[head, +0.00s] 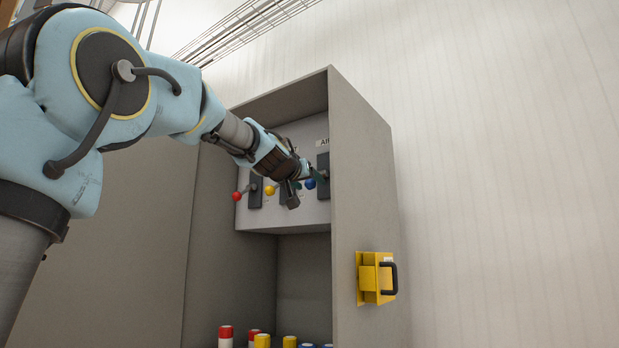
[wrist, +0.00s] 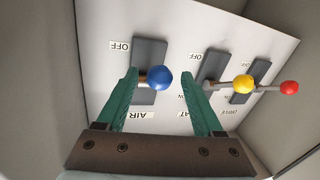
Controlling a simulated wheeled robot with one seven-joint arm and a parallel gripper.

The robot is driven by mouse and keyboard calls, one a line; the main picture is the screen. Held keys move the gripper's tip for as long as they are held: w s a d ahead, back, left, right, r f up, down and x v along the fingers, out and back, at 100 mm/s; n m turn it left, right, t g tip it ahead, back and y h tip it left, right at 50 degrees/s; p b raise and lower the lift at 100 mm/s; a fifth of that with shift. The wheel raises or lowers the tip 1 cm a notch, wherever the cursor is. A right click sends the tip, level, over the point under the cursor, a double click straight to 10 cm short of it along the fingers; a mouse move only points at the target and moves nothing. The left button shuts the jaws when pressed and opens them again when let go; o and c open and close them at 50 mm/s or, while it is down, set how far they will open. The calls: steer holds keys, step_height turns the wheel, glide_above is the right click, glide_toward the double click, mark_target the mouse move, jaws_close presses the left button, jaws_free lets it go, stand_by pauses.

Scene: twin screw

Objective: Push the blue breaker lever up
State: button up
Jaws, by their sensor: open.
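The blue breaker lever is a short rod with a blue ball knob (wrist: 159,78) on a dark switch plate (wrist: 150,58). In the wrist view it stands between the spread green fingers of my gripper (wrist: 156,84), with gaps on both sides. In the head view the blue knob (head: 310,184) shows just beside my gripper (head: 304,186), which partly hides it. My gripper is open and empty. The plate is labelled AIR, with OFF beside it; the wrist view is turned, so the labels appear upside down.
A yellow lever (wrist: 243,84) and a red lever (wrist: 289,87) stand beside the blue one on the same panel. The grey cabinet (head: 362,200) walls enclose the panel. A yellow box with a black handle (head: 376,278) is on its outer side. Several coloured cylinders (head: 262,340) stand below.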

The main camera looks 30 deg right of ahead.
steer(key=shift+x, duration=0.85)
jaws_close()
stand_by(0.9)
